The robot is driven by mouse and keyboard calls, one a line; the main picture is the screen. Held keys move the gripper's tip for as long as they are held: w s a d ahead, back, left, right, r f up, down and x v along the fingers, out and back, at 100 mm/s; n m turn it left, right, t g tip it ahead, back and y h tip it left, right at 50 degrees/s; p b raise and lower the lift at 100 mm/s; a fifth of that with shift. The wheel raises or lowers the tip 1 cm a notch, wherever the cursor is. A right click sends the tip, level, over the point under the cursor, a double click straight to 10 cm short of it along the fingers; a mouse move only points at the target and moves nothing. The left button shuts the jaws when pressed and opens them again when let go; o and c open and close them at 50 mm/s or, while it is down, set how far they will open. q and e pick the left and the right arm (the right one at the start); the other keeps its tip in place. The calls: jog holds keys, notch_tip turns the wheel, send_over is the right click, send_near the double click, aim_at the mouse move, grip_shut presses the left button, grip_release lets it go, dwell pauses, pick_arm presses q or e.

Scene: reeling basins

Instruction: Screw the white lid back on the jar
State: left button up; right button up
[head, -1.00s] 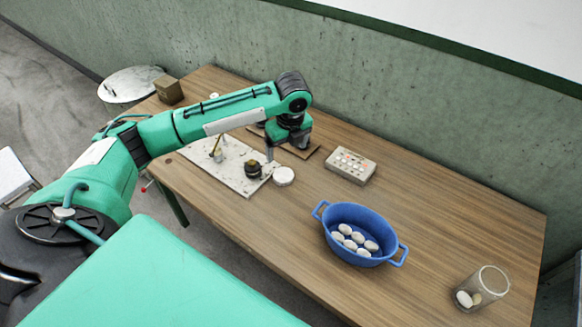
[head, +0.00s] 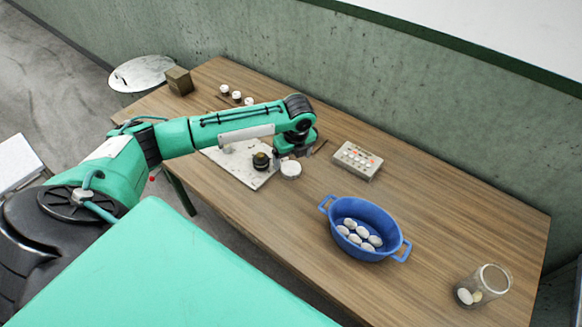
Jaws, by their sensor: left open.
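The white round lid (head: 291,169) lies on the wooden table beside the white board. My left gripper (head: 284,161) is open, pointing down right at the lid's far left side. Its fingers are small and partly hidden by the wrist, so I cannot tell whether they touch the lid. A clear glass jar (head: 496,279) stands upright at the table's right end, with a few pale cocoons at its bottom and no lid on top. My right gripper is not in view.
A blue two-handled basin (head: 333,221) with several white cocoons stands between lid and jar. A button box (head: 357,160) lies behind. A dark knob (head: 261,161) sits on the white board (head: 247,178). Small white-topped items (head: 237,96) and a brown box (head: 179,80) are at the far left.

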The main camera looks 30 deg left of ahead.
aim_at(291, 168)
pick_arm(q)
jog(key=shift+f, duration=0.1)
jog(key=f, duration=0.1)
jog(key=f+p, duration=0.1)
jog(key=f, duration=0.1)
jog(key=w+a+f+p, duration=0.1)
jog(key=shift+f, duration=0.55)
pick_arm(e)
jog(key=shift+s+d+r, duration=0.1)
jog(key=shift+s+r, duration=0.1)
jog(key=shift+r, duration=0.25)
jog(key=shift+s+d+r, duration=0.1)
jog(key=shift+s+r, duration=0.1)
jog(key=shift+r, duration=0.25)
pick_arm(q)
jog(key=shift+c, duration=0.2)
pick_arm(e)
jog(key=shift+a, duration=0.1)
pick_arm(q)
jog(key=c, duration=1.1)
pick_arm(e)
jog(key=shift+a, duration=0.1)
pick_arm(q)
jog(key=shift+r, duration=0.15)
